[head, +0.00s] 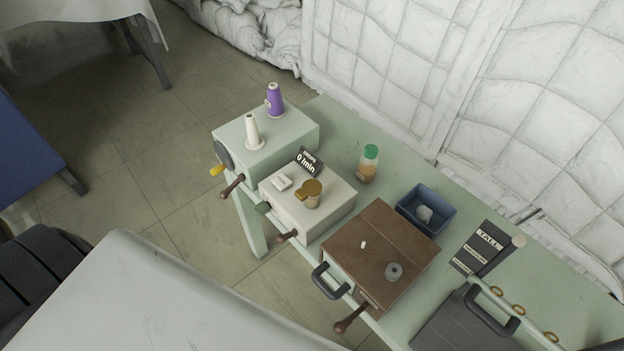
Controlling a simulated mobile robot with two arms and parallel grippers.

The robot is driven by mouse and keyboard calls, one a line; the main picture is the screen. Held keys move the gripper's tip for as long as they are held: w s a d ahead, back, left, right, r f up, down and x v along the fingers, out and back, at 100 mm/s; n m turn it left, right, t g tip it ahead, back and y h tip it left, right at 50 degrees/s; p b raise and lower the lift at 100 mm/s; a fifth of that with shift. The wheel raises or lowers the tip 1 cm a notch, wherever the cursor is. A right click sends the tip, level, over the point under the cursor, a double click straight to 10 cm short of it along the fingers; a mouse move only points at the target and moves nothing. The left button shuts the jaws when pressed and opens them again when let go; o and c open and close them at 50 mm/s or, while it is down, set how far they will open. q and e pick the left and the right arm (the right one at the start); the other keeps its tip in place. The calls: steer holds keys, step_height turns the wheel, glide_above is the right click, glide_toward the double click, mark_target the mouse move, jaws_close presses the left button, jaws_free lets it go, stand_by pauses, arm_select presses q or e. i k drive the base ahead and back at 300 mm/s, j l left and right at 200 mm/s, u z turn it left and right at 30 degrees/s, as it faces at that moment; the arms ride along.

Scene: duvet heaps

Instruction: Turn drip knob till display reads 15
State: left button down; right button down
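A brass-coloured knob (312,193) stands on top of a cream box (328,213) on the green bench. A pointer or tab sticks out from it towards the left. A small tilted dark display (308,161) stands at the back of the same box and reads "0 /min", with a smaller line above it that I cannot read surely. A small white block (282,182) lies on the box, left of the knob. Neither of my grippers shows in the head view. Nothing is touching the knob.
A pale green box (290,138) with a white and a purple cone stands left of the cream box. A brown box (375,245) stands to its right. A bottle (369,163) and a blue tray (427,205) are behind. Padded white walls are behind.

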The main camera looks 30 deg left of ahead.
mark_target(263, 208)
steer(key=k+l+u, duration=0.1)
steer(key=u, duration=1.15)
steer(key=k+j, duration=0.05)
